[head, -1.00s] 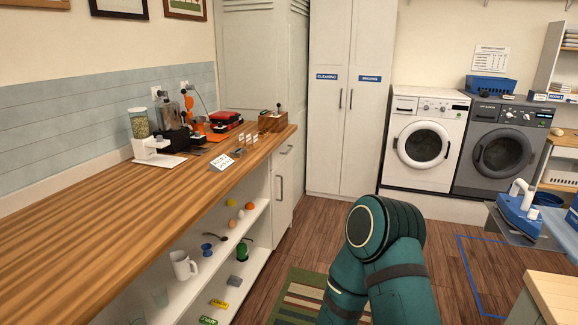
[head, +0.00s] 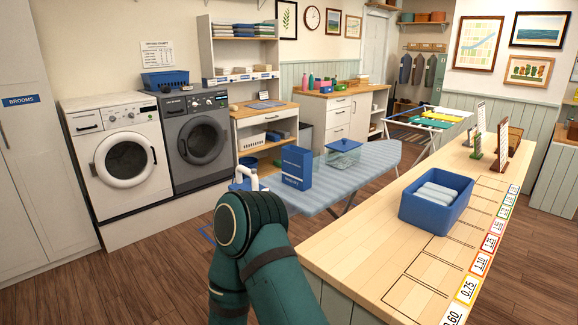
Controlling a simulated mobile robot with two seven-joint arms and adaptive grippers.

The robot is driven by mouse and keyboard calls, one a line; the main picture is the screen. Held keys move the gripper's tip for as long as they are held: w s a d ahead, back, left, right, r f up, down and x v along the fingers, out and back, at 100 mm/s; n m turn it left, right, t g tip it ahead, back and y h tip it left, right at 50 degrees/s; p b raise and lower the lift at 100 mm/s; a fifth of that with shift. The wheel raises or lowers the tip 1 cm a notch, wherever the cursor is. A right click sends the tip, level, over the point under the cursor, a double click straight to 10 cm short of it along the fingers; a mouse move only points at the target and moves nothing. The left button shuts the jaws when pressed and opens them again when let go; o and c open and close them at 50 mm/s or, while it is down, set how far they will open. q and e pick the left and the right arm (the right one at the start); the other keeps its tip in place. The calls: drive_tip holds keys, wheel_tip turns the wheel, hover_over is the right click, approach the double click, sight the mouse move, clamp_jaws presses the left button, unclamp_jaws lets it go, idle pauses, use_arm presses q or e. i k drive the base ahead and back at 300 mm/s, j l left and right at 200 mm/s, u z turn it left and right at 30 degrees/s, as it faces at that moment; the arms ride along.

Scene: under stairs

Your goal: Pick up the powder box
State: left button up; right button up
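A tall blue box (head: 297,167) with small white lettering stands upright on the ironing board (head: 350,173) in the head view. It is likely the powder box, but the lettering is too small to read. Nothing is holding it. A teal link of my own arm rises at the bottom, in front of the board's near left end. Neither of my grippers shows.
A clear blue-lidded container (head: 343,153) stands right of the box on the board. A white-handled iron (head: 246,180) is partly hidden behind my arm. A wooden counter (head: 400,262) holding a blue bin (head: 436,218) fills the right foreground. Open floor lies left.

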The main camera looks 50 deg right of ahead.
sight(296, 161)
drive_tip(key=i+z, duration=0.3)
drive_tip(key=i+j+z, duration=0.15)
drive_tip(key=i+z, duration=0.15)
drive_tip(key=i, duration=0.2)
drive_tip(key=i+j+z, duration=0.3)
drive_tip(key=i+l, duration=0.1)
